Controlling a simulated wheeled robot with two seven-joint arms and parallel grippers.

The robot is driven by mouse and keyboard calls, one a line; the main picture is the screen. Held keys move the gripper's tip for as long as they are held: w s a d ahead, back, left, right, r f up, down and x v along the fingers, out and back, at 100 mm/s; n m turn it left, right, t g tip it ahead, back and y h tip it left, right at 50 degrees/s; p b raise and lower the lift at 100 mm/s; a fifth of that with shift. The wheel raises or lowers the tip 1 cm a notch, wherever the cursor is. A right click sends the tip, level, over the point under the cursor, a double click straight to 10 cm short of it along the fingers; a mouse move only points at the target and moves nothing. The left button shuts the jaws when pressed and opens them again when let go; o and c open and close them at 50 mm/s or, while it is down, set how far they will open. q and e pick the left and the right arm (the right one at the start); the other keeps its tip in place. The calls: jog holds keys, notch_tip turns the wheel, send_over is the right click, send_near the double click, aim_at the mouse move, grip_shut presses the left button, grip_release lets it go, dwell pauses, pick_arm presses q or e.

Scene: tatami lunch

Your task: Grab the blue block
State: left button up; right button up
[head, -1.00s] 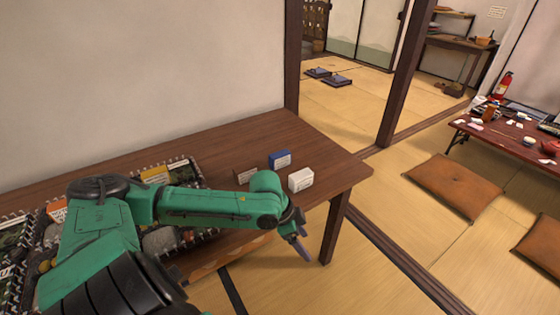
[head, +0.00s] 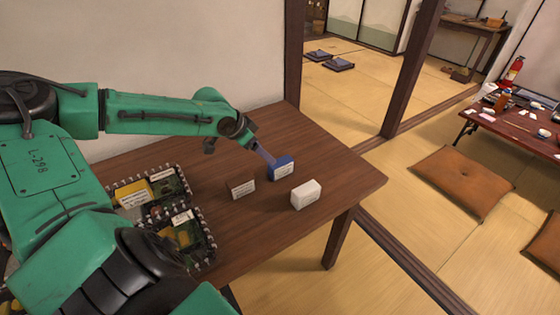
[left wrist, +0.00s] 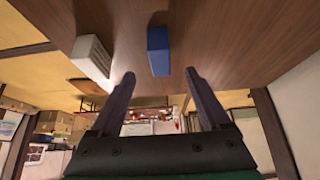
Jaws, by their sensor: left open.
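The blue block (head: 283,169) with a white label stands on the dark wooden table (head: 330,190), near its far right part. In the left wrist view the blue block (left wrist: 158,52) lies ahead of the fingers, roughly between their lines. My left gripper (head: 264,153) is at the block's left side, close to it in the head view. In the left wrist view the left gripper (left wrist: 160,82) is open, with nothing between its fingers. Whether a finger touches the block cannot be told. My right gripper is not in view.
The table's right end is clear. Beyond lie an orange cushion (head: 464,182) and a low red table (head: 510,125).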

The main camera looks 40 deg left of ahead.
aim_at(277, 164)
pick_arm(q)
jog(key=x, duration=0.1)
jog(key=b+x, duration=0.1)
jog(key=x, duration=0.2)
jog(key=shift+s+d+f, duration=0.1)
jog(key=shift+d+f, duration=0.2)
jog(key=shift+f, duration=0.2)
jog(key=shift+w+a+f+b, duration=0.2)
jog(key=shift+w+f+b, duration=0.55)
jog(key=shift+f, duration=0.25)
jog(key=shift+w+d+f+b, duration=0.35)
jog(key=shift+w+f+b, duration=0.15)
jog(key=shift+b, duration=0.25)
jog(key=shift+w+d+f+b, duration=0.1)
jog(key=shift+w+f+b, duration=0.1)
jog(key=shift+f+b, duration=0.1)
jog(key=shift+x, duration=0.95)
jog(key=shift+r, duration=0.1)
grip_shut()
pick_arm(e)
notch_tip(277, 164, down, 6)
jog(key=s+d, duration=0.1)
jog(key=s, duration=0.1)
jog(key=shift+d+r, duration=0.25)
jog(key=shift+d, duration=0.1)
